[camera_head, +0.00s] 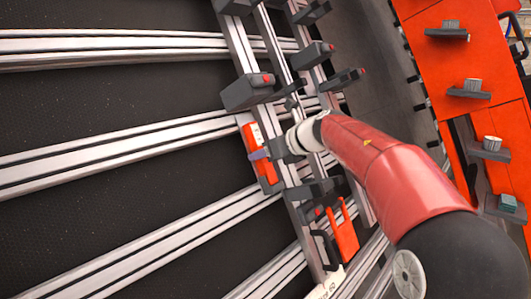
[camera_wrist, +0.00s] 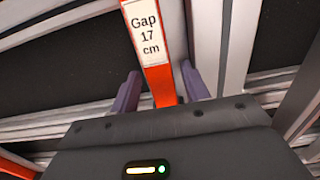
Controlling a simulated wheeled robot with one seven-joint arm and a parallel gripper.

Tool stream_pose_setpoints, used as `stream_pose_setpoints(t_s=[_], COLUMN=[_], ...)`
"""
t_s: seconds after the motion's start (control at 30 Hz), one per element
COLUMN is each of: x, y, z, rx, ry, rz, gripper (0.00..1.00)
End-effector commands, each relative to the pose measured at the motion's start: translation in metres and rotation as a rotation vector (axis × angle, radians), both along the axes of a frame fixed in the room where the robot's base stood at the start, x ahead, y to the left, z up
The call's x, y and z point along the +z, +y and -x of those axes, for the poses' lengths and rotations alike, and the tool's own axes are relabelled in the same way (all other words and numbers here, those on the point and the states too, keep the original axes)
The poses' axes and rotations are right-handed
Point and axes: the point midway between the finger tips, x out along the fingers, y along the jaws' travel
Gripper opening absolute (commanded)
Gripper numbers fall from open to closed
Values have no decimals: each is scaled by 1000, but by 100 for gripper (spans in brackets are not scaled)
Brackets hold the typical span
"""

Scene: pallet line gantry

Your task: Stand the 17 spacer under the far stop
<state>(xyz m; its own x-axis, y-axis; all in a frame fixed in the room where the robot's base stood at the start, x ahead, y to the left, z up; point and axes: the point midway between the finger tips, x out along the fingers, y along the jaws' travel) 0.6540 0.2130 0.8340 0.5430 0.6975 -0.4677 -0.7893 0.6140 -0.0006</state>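The 17 spacer is an orange bar with a white label (camera_head: 256,133), lying along the left side of the metal rail in the head view. In the wrist view the spacer (camera_wrist: 160,85) reads "Gap 17 cm". My gripper (camera_head: 259,155) is at the spacer's middle. In the wrist view its two purple fingers (camera_wrist: 157,88) stand on either side of the bar, with narrow gaps showing. A dark grey stop block with a red tip (camera_head: 248,93) is just above the spacer's upper end in the head view. Which block is the far stop I cannot tell.
More grey blocks with red marks (camera_head: 318,53) sit along the rails. An orange forked piece (camera_head: 344,236) is below my gripper. Pale profile beams (camera_head: 110,155) cross a dark floor. An orange panel with small shelves (camera_head: 465,50) stands at the right.

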Motion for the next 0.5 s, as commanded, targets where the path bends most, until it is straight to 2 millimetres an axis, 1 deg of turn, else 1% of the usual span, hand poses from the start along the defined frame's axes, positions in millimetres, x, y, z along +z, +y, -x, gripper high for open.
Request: stream_pose_setpoints(t_s=[0.33,0.5], x=[1,11], y=[-2,-17], z=[1,13], rx=[0,-2], ry=[1,-2], rz=[1,1], gripper=[52,52])
